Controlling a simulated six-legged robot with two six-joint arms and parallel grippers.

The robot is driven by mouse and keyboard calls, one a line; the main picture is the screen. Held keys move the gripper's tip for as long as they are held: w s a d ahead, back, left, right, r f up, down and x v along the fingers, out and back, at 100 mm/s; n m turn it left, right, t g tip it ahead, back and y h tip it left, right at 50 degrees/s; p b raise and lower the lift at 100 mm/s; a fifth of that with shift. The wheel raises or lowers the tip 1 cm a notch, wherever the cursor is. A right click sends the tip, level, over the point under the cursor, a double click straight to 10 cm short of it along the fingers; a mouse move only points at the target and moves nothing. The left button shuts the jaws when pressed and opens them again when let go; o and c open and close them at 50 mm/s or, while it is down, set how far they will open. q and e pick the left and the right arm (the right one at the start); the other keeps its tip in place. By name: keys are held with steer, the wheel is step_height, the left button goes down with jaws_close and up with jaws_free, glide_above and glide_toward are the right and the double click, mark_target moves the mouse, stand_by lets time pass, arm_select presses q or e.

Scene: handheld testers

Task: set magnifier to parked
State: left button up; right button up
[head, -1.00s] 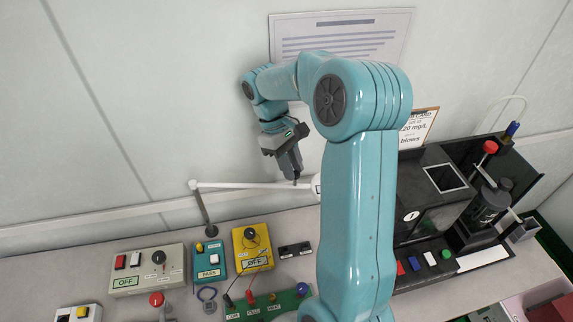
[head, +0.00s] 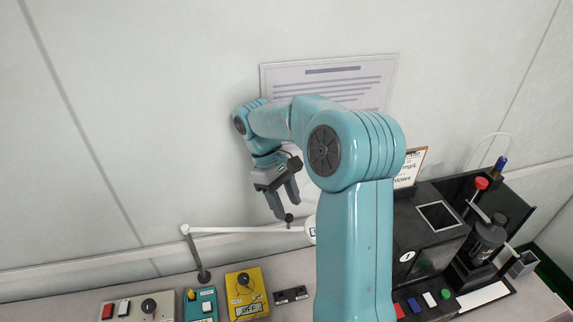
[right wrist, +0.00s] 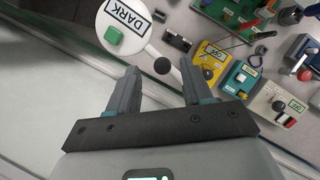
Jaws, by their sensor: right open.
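The magnifier has a white arm (head: 245,230) on a grey post (head: 197,258), with a black knob (head: 289,218) near its right end. Its round white head (head: 310,231) is mostly hidden behind my right arm. In the right wrist view the head (right wrist: 137,45) shows a DARK label and a green button (right wrist: 113,36). My right gripper (head: 284,206) is open and empty just above the knob. In the right wrist view the knob (right wrist: 161,66) appears between and beyond the fingertips (right wrist: 160,78). My left gripper is out of view.
A yellow tester (head: 246,293), a teal tester (head: 201,305) and a grey box (head: 137,309) stand on the bench below the magnifier. A black apparatus (head: 435,245) stands at right. A sheet (head: 330,78) hangs on the wall behind my arm.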

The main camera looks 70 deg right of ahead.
step_height(320, 180, up, 18)
steer(key=p, duration=0.2)
steer(key=shift+f, duration=0.15)
steer(key=shift+s, duration=0.15)
